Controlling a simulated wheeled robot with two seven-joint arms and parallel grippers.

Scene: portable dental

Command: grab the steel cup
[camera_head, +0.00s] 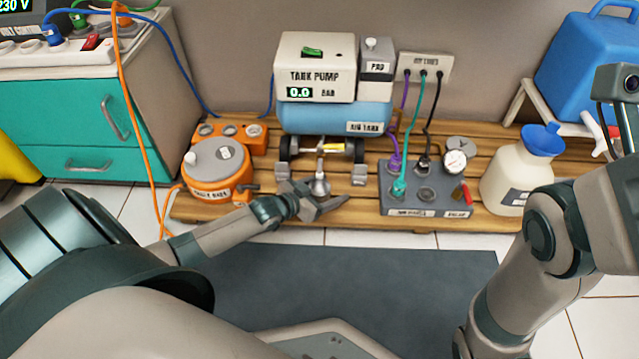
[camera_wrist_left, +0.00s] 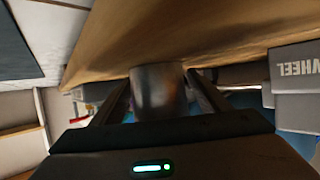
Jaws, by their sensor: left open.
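The steel cup (camera_head: 320,186) is a small grey metal cup on the wooden slatted platform, in front of the tank pump. My left gripper (camera_head: 322,199) reaches in from the left, low over the platform, with its fingers open around the cup. In the left wrist view the cup (camera_wrist_left: 160,90) stands between the two open fingers (camera_wrist_left: 160,98), its lower part hidden by the gripper body. I cannot tell whether either finger touches it. My right arm is at the right in the head view, but its fingers do not show.
The tank pump (camera_head: 316,75) with its blue tank stands just behind the cup. An orange round unit (camera_head: 215,165) is to the left, a grey valve box (camera_head: 427,190) to the right. A white jug (camera_head: 515,180) is farther right. The dark mat (camera_head: 400,275) in front is clear.

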